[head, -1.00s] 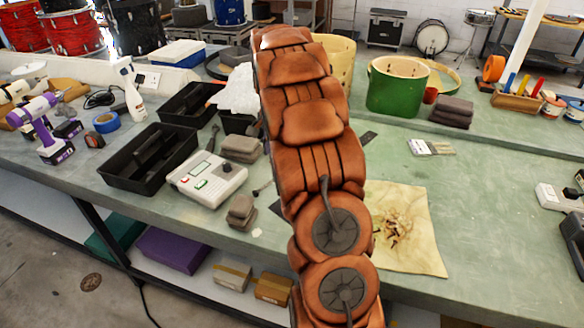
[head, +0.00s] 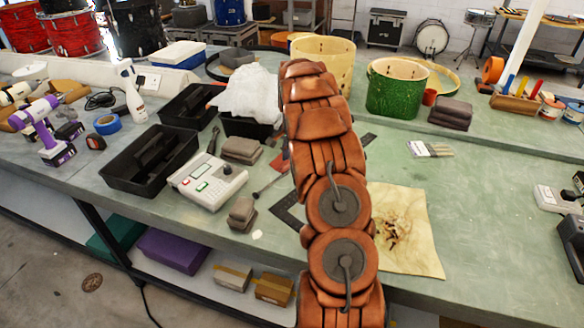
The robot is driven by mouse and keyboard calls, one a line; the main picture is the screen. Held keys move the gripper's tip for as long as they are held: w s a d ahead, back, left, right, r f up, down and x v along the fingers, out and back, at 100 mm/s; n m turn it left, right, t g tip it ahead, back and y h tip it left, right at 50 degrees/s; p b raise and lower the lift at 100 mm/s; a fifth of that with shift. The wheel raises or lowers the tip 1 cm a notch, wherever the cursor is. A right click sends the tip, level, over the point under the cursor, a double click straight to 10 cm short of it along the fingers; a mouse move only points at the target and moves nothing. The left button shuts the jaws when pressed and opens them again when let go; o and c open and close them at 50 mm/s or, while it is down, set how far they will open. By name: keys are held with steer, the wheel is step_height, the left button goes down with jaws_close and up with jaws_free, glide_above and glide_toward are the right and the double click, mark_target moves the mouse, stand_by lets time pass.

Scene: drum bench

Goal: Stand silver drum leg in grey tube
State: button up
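I cannot make out a silver drum leg or a grey tube in the head view. My orange arm runs up the middle of the picture and covers part of the bench. My gripper is hidden beyond the arm, so I cannot see whether it holds anything. The green bench top (head: 480,215) shows on both sides of the arm.
Left of my arm are black trays (head: 120,177), a white-grey device (head: 207,180), a white cloth (head: 247,92) and grey pads (head: 241,150). Behind stand a green drum shell (head: 393,92) and a pale shell (head: 335,62). A stained tan sheet (head: 415,225) lies to the right, beside clear bench.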

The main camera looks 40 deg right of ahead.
mark_target(289, 171)
step_height(289, 171, down, 4)
steer(key=shift+w+d+p, duration=0.1)
steer(key=shift+w+p, duration=0.05)
steer(key=shift+p, duration=0.7)
steer(key=shift+c, duration=0.2)
jaws_close()
